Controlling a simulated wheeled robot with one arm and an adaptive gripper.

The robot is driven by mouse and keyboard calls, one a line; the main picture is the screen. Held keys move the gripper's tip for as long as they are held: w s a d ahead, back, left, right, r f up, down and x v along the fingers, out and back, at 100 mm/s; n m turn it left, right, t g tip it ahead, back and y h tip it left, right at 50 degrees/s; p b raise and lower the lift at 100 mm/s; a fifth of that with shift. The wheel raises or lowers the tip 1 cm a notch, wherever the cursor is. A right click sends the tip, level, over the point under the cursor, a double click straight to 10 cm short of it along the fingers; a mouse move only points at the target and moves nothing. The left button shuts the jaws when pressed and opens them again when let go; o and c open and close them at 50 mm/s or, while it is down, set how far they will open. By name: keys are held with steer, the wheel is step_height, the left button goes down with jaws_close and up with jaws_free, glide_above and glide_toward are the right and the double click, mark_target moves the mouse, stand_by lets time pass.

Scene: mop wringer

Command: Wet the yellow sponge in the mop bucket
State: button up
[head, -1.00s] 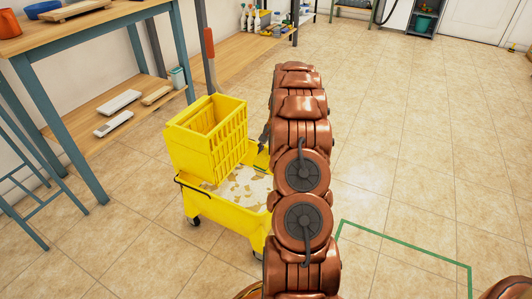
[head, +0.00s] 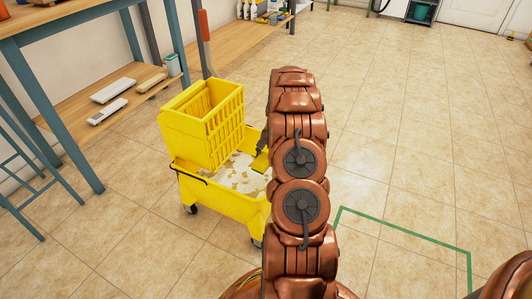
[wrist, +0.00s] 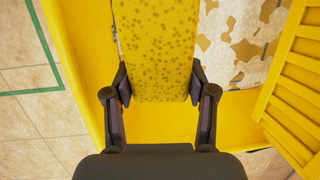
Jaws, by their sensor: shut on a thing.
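The yellow sponge (wrist: 155,45), speckled with darker spots, is between the two fingers of my gripper (wrist: 158,88) in the wrist view. My gripper is shut on it. In the head view a small part of the sponge (head: 260,162) shows beside my arm, over the right side of the yellow mop bucket (head: 222,200). The bucket holds a patchy white and tan surface (head: 240,176), also seen in the wrist view (wrist: 243,40). I cannot tell whether the sponge touches it. My arm hides the bucket's right end.
The yellow slotted wringer (head: 203,135) stands on the bucket's left part; its edge shows in the wrist view (wrist: 295,95). A blue-legged workbench (head: 60,120) stands at left. The tiled floor to the right is clear, with a green taped outline (head: 405,228).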

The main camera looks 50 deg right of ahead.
steer(key=shift+f+p, duration=0.3)
steer(key=shift+f, duration=7.5)
steer(key=shift+r+p, duration=4.9)
steer(key=shift+r, duration=5.9)
